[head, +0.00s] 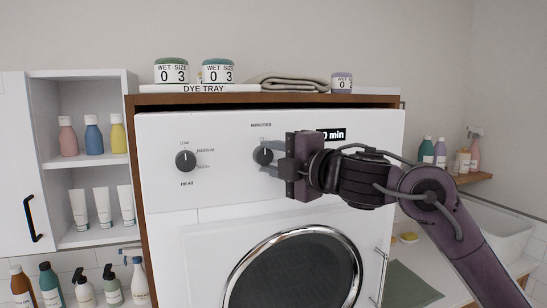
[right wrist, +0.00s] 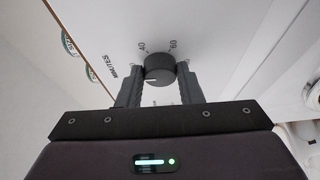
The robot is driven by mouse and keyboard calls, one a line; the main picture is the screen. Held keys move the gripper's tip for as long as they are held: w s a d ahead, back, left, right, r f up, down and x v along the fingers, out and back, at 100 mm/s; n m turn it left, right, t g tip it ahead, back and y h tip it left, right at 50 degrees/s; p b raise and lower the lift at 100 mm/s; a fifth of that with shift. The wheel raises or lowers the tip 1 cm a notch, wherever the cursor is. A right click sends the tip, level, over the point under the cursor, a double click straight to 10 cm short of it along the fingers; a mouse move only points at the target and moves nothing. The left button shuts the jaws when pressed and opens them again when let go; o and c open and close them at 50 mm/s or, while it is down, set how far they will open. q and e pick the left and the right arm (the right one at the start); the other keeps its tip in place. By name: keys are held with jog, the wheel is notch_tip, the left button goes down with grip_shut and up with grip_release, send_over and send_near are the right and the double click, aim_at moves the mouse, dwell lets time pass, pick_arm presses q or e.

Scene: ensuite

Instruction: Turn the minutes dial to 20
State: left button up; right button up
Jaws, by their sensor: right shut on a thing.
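The minutes dial (head: 262,156) is a dark round knob on the white front panel, under the label MINUTES. My right gripper (head: 268,157) reaches it from the right and is shut on it. In the right wrist view the dial (right wrist: 160,66) sits between the two grey fingers (right wrist: 160,84), with a white pointer line on its near side. The marks 40 and 60 show beyond it; other marks are hidden by the dial and fingers. The display (head: 333,135) ends in "0 min"; its left part is covered by my gripper. My left gripper is not in view.
The heat dial (head: 186,161) is to the left on the same panel. The round machine door (head: 300,272) lies below. Jars and a folded towel (head: 290,83) stand on top. Shelves with bottles (head: 93,135) are at left, a sink (head: 497,236) at right.

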jog(key=o, duration=1)
jog(key=shift+a, duration=0.1)
jog(key=b+v, duration=0.3)
jog(key=v, duration=0.5)
jog(key=shift+b, duration=0.4)
jog(key=shift+w, duration=0.1)
